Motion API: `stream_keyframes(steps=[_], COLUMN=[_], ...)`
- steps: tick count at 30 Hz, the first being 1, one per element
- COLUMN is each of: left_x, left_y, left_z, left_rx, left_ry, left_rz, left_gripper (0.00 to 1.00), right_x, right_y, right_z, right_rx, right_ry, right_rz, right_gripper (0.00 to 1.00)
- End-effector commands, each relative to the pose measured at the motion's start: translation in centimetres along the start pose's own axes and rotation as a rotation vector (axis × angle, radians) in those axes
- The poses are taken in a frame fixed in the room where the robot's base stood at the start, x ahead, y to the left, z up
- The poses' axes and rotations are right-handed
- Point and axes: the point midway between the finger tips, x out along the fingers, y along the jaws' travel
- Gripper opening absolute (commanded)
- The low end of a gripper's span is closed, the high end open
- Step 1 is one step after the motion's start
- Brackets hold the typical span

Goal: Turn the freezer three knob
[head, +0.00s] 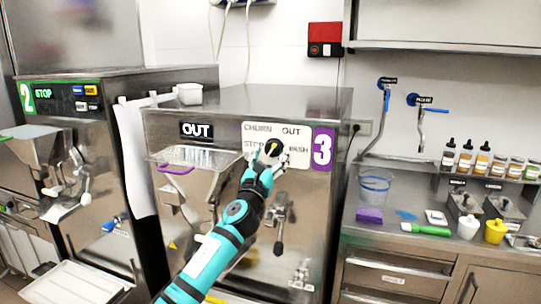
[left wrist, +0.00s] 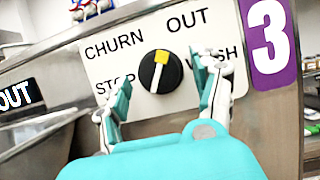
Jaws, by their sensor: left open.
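The freezer three knob (left wrist: 160,74) is round and black with a white pointer bar and a yellow tip. It sits on a white label plate (left wrist: 112,62) marked CHURN, OUT, STOP and WASH. The yellow tip points up, between CHURN and OUT. In the head view the knob (head: 274,148) is partly covered by my left gripper (head: 272,160). In the left wrist view the left gripper (left wrist: 158,112) is open, with one finger to each side below the knob. No finger clearly touches it. Freezer three (head: 250,108) carries a purple 3 sign (head: 322,149). My right gripper is not in view.
Freezer two (head: 75,130) stands at the left. A counter (head: 400,243) with bottles and a clear bucket (head: 374,187) is at the right.

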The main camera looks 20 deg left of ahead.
Motion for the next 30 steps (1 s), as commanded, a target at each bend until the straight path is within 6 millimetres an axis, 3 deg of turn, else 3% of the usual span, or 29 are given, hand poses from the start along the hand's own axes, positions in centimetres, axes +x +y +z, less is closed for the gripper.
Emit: stream_keyframes(steps=[3, 16, 30], left_x=[-0.01, -0.04, -0.08], left_y=[0.01, 0.01, -0.19], left_z=[0.03, 0.03, -0.04], left_rx=[0.000, 0.000, -0.119], left_ry=[-0.001, 0.000, -0.001], left_rz=[0.000, 0.000, 0.049], left_gripper=[0.66, 0.10, 0.10], right_x=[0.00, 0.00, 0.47], right_y=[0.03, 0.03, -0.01], right_z=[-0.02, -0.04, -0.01], right_rx=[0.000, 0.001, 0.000], right_ry=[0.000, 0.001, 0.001], right_rz=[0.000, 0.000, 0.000], right_gripper=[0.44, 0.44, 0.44])
